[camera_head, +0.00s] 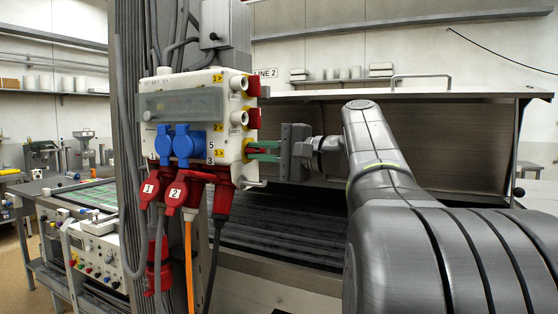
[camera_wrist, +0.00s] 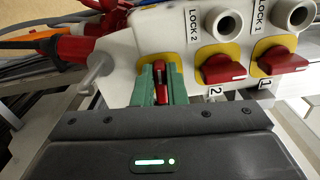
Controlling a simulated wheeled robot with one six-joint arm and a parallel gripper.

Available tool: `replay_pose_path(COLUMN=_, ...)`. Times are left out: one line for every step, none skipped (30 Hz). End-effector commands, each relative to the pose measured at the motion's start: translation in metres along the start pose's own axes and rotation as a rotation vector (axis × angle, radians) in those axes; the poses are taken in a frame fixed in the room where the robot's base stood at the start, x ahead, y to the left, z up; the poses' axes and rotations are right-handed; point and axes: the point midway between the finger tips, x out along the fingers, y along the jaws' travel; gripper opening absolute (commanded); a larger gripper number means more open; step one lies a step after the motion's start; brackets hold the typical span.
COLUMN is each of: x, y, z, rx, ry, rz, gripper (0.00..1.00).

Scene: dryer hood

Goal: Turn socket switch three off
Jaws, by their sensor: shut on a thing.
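The white socket box (camera_head: 190,105) hangs on a grey column in the head view, with red rotary switches on its right side. My gripper (camera_head: 264,151) reaches it from the right at the lowest switch. In the wrist view my gripper's green fingers (camera_wrist: 161,82) are shut on a red switch handle (camera_wrist: 160,74), switch three, on a yellow plate. This handle stands lengthwise between the fingers, which partly hide it. Switch one (camera_wrist: 281,62) and switch two (camera_wrist: 222,68) sit to its right, with handles lying crosswise in the picture.
Lock cylinders stand beside switches one (camera_wrist: 292,13) and two (camera_wrist: 224,21). Red plugs (camera_head: 183,192) with cables hang below the box, close to my gripper. A metal dryer hood (camera_head: 400,130) stands open behind my arm. A bench with instruments (camera_head: 95,245) is at left.

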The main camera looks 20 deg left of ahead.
Motion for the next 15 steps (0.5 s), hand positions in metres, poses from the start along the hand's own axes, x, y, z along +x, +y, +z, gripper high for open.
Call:
replay_pose_path(x=0.0001, y=0.0033, z=-0.0003, rx=-0.02, ry=0.0, rz=0.001, gripper=0.0)
replay_pose_path(x=0.0001, y=0.0034, z=-0.0004, rx=-0.033, ry=0.0, rz=0.001, gripper=0.0)
replay_pose_path(x=0.0001, y=0.0034, z=-0.0004, rx=-0.047, ry=0.0, rz=0.002, gripper=0.0)
replay_pose_path(x=0.0001, y=0.0034, z=-0.0004, rx=-0.056, ry=0.0, rz=0.002, gripper=0.0)
replay_pose_path(x=0.0001, y=0.0034, z=-0.0004, rx=-0.066, ry=0.0, rz=0.002, gripper=0.0)
replay_pose_path(x=0.0, y=0.0033, z=-0.0004, rx=-0.076, ry=0.0, rz=0.002, gripper=0.0)
replay_pose_path(x=0.0001, y=0.0032, z=-0.0004, rx=-0.083, ry=0.0, rz=0.002, gripper=0.0)
replay_pose_path(x=0.0, y=0.0031, z=-0.0004, rx=-0.088, ry=0.0, rz=0.002, gripper=0.0)
replay_pose_path(x=0.0, y=0.0029, z=-0.0004, rx=-0.094, ry=0.0, rz=0.002, gripper=0.0)
replay_pose_path(x=0.0, y=0.0028, z=-0.0004, rx=-0.098, ry=0.0, rz=0.002, gripper=0.0)
replay_pose_path(x=0.0001, y=0.0027, z=-0.0004, rx=-0.101, ry=0.0, rz=0.002, gripper=0.0)
replay_pose_path(x=0.0, y=0.0026, z=-0.0004, rx=-0.104, ry=0.0, rz=0.003, gripper=0.0)
replay_pose_path(x=0.0, y=0.0026, z=-0.0004, rx=-0.106, ry=0.0, rz=0.003, gripper=0.0)
replay_pose_path(x=0.0, y=0.0025, z=-0.0004, rx=-0.107, ry=0.0, rz=0.003, gripper=0.0)
replay_pose_path(x=0.0, y=0.0025, z=-0.0004, rx=-0.108, ry=0.0, rz=0.003, gripper=0.0)
